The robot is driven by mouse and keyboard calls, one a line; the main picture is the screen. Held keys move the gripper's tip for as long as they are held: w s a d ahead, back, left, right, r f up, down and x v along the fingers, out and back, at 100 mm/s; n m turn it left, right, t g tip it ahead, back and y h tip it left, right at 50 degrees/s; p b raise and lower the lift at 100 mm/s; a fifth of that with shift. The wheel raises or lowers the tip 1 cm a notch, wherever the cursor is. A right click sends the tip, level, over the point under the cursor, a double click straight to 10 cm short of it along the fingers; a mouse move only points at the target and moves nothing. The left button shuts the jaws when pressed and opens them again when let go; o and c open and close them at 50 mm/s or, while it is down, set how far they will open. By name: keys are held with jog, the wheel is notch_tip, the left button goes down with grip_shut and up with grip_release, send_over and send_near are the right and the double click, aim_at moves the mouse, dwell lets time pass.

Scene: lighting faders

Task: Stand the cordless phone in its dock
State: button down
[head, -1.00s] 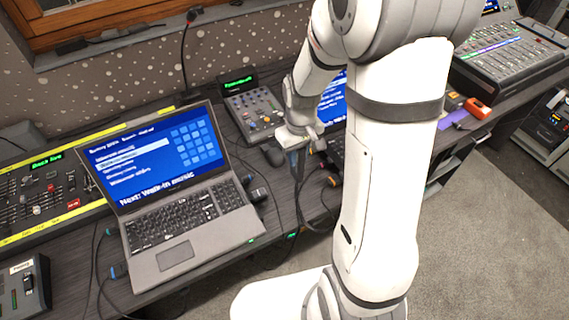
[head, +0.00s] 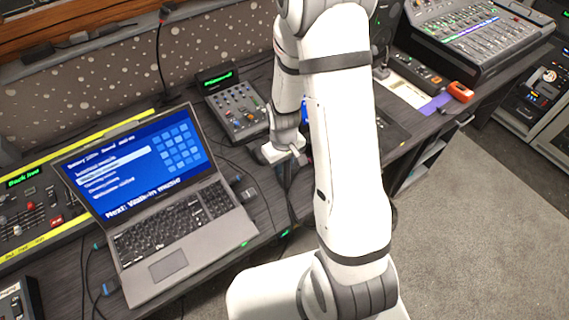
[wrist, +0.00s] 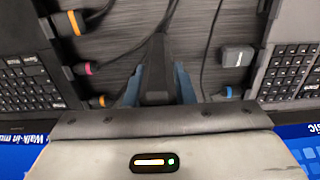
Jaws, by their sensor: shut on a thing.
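My gripper (wrist: 158,88) has its blue-lined fingers shut on a dark, narrow object, which I take to be the cordless phone (wrist: 156,70). In the wrist view the phone points away from the palm, over the dark desktop. In the head view my gripper (head: 284,152) is just right of the laptop, in front of the small mixer. A dark shape under the gripper there is too small to make out. I cannot pick out the dock in either view; my arm hides part of the desk.
An open laptop (head: 180,235) stands left of my gripper. A small mixer (head: 238,112) stands behind it. Cables with orange and pink plugs (wrist: 92,68) lie on the desk (wrist: 205,60). A large mixing console (head: 480,40) and an orange object (head: 460,92) are at the right.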

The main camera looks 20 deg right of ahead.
jog(key=shift+s, duration=0.1)
jog(key=shift+f, duration=0.2)
jog(key=c, duration=1.2)
grip_release()
jog(key=shift+c, duration=0.2)
jog(key=shift+r, duration=0.1)
